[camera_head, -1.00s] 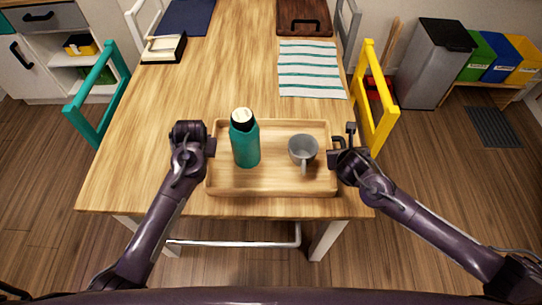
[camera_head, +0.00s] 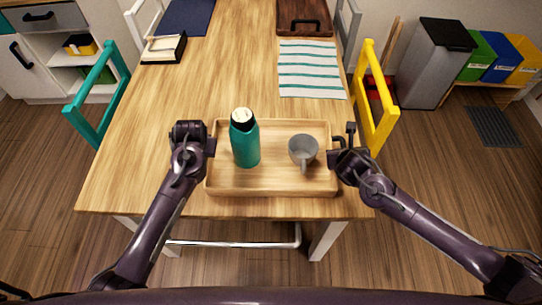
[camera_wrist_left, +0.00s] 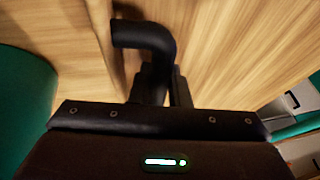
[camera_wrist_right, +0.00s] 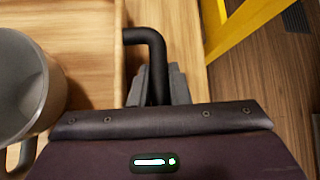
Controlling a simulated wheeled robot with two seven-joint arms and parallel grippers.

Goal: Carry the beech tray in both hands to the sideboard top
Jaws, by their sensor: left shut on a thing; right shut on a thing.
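The beech tray (camera_head: 270,188) is at the near end of the wooden table, level as far as I can see. A teal bottle with a black and cream cap (camera_head: 245,145) stands upright in its left half, and a grey mug (camera_head: 303,150) stands in its right half. My left gripper (camera_head: 208,147) is shut on the tray's black left handle (camera_wrist_left: 145,38). My right gripper (camera_head: 335,150) is shut on the black right handle (camera_wrist_right: 148,40). Whether the tray touches the table or is slightly raised I cannot tell. The sideboard is not identifiable with certainty.
A striped cloth (camera_head: 312,70) and a dark wooden tray (camera_head: 304,18) lie farther back on the table (camera_head: 220,80). A teal chair (camera_head: 95,95) stands left and a yellow chair (camera_head: 375,100) right. A grey bin (camera_head: 437,65) stands back right; a white cabinet (camera_head: 50,50) back left.

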